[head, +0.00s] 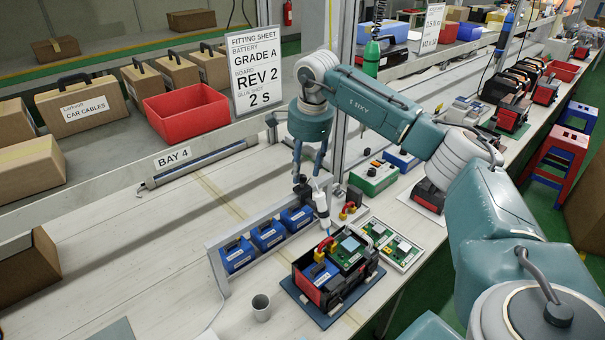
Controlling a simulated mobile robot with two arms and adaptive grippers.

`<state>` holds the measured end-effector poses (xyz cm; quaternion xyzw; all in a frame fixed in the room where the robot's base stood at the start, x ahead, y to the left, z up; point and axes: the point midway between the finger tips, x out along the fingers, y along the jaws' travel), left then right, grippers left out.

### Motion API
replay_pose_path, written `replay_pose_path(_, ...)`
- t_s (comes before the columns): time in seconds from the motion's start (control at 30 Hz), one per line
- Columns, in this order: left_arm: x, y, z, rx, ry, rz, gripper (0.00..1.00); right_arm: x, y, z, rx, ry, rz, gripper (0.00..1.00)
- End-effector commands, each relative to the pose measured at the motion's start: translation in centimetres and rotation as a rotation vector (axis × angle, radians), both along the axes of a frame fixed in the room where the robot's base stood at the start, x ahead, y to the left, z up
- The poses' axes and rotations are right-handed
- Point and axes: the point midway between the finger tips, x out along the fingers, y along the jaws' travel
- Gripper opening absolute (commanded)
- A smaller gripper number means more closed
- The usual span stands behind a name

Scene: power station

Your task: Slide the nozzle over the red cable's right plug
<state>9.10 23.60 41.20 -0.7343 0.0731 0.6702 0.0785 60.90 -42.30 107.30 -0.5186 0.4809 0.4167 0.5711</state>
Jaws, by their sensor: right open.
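My right gripper (308,174) points down with its two fingers apart, above the workbench. Just below its fingertips stands a white dispenser with a black top (320,205). Its thin bluish nozzle (328,229) points down beside the open power station (337,271); whether they touch is unclear. A red cable (324,247) with yellow parts sits in the power station, between a blue battery and a green board. Its plugs are too small to tell apart. Another red cable piece (349,209) lies on the bench behind. My left gripper is out of view.
A rack of blue batteries (268,236) stands left of the power station. A grey cup (261,307) is in front. Green boards (391,244) lie in a tray at right, with a green box (374,177) behind.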

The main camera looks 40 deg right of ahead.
Motion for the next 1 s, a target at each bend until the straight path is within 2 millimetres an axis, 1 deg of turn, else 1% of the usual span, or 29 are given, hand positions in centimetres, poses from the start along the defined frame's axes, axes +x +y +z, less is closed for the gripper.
replay_pose_path(0.03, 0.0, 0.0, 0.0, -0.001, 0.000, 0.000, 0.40, -0.1, 0.0, 1.3, 0.000, -0.006, -0.001, 0.41)
replay_pose_path(0.2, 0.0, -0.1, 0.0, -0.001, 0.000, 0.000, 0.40, -0.8, 0.1, 4.9, 0.001, -0.004, -0.002, 0.41)
replay_pose_path(0.3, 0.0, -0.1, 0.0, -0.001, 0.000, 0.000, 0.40, -1.2, 0.1, 6.7, 0.001, -0.004, -0.002, 0.41)
replay_pose_path(0.4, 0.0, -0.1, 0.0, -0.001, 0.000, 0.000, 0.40, -1.4, 0.1, 7.9, 0.001, -0.003, -0.001, 0.41)
replay_pose_path(0.5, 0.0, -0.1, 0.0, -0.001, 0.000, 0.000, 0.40, -1.6, 0.2, 8.6, 0.001, -0.001, -0.001, 0.41)
replay_pose_path(0.6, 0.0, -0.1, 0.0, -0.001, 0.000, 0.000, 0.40, -1.7, 0.2, 8.9, 0.001, 0.000, -0.001, 0.41)
replay_pose_path(1.0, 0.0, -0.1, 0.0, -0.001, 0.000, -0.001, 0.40, -1.7, 0.2, 8.8, 0.001, 0.000, -0.001, 0.41)
